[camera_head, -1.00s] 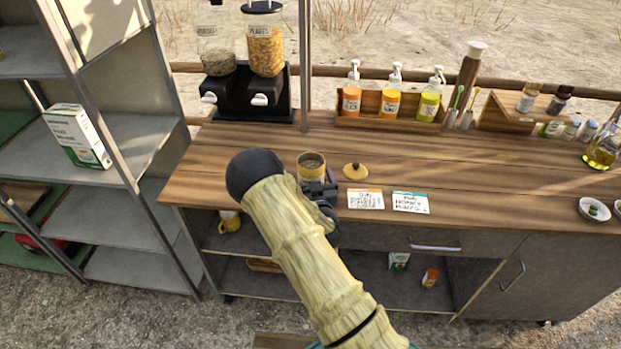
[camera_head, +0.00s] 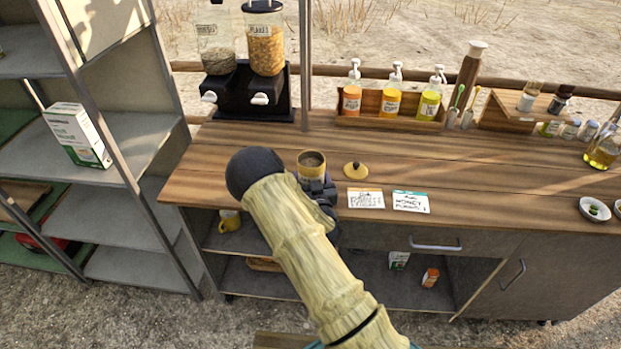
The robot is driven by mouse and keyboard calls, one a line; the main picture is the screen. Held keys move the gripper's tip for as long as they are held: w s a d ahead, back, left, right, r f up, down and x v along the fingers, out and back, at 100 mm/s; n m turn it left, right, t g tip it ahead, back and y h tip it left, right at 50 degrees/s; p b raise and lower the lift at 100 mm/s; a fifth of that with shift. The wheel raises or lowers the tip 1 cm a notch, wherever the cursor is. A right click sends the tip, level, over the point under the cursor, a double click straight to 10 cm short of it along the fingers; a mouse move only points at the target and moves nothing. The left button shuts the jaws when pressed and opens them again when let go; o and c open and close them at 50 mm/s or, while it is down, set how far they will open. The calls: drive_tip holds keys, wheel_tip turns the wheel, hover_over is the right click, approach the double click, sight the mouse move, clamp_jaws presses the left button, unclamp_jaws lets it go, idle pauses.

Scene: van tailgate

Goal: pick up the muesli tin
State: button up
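The muesli tin seems to be the open yellow tin (camera_head: 311,161) with a dark rim and grainy contents, at the front of the wooden counter. It looks upright. A yellow lid with a dark knob (camera_head: 355,171) lies on the counter to its right. My gripper (camera_head: 316,184) is at the near side of the tin and covers its lower part. My forearm hides part of the gripper. The fingers are not clear, so I cannot tell whether they are closed around the tin, or whether the tin touches the counter.
Two cards (camera_head: 410,202) lie right of the tin. A dispenser pair (camera_head: 248,92) stands behind, beside a thin post (camera_head: 304,65). A rack of pump bottles (camera_head: 390,125) is at the back. A grey shelf (camera_head: 62,160) stands left. The counter's middle right is clear.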

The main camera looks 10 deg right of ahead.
sight(311, 152)
wheel_tip(311, 152, up, 10)
idle(0.5)
drive_tip(key=shift+f, duration=0.15)
idle(0.4)
